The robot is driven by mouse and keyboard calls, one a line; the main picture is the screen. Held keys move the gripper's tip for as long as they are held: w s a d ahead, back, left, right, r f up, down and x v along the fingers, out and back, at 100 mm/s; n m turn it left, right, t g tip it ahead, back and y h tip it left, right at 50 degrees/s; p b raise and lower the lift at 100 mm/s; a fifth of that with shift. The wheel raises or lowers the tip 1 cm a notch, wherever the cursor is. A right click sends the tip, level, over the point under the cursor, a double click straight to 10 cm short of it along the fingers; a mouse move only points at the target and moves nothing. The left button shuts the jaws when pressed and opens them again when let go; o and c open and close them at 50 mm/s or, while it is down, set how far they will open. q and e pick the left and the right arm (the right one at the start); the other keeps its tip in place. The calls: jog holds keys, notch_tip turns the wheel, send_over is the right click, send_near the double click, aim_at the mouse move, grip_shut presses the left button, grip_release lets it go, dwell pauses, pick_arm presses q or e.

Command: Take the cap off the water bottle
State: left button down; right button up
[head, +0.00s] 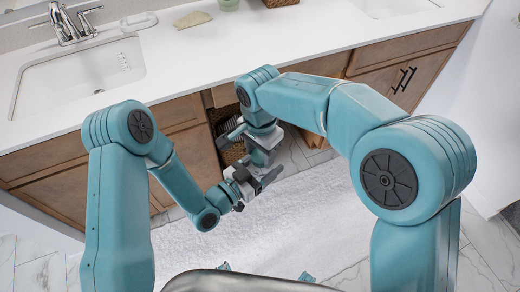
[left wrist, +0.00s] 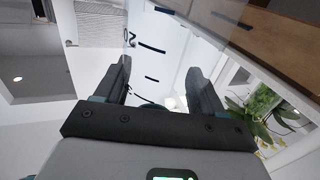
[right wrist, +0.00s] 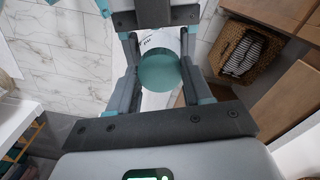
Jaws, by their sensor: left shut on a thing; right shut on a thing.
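The water bottle (left wrist: 158,45) is white with dark scale marks in the left wrist view. My left gripper (left wrist: 158,75) is shut on its body, one finger on each side. In the right wrist view, a round teal cap (right wrist: 158,73) sits between the fingers of my right gripper (right wrist: 160,55), which is shut on it. A strip of the marked bottle shows just beyond the cap. Whether the cap is still seated on the bottle cannot be told. In the head view both grippers meet close together in front of the cabinet, and the bottle is mostly hidden by them.
A white counter (head: 180,62) with a sink (head: 78,75) and faucet (head: 68,22) runs along the back, above wooden cabinets (head: 50,170). A wicker basket (right wrist: 245,52) stands in the open shelf below. A white mat (head: 280,225) covers the floor under my grippers.

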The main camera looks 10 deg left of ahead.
jog(key=n, duration=0.6)
jog(key=shift+a+r, duration=0.15)
jog(key=shift+a, duration=0.1)
jog(key=n, duration=1)
jog(key=shift+s, duration=0.1)
jog(key=n, duration=0.8)
jog(key=shift+d+r, duration=0.1)
jog(key=shift+d, duration=0.05)
jog(key=n, duration=0.5)
jog(key=shift+d, duration=0.1)
jog(key=n, duration=1.3)
jog(key=shift+w+d, duration=0.1)
jog(key=shift+w, duration=0.2)
jog(key=n, duration=0.5)
jog(key=shift+w, duration=0.15)
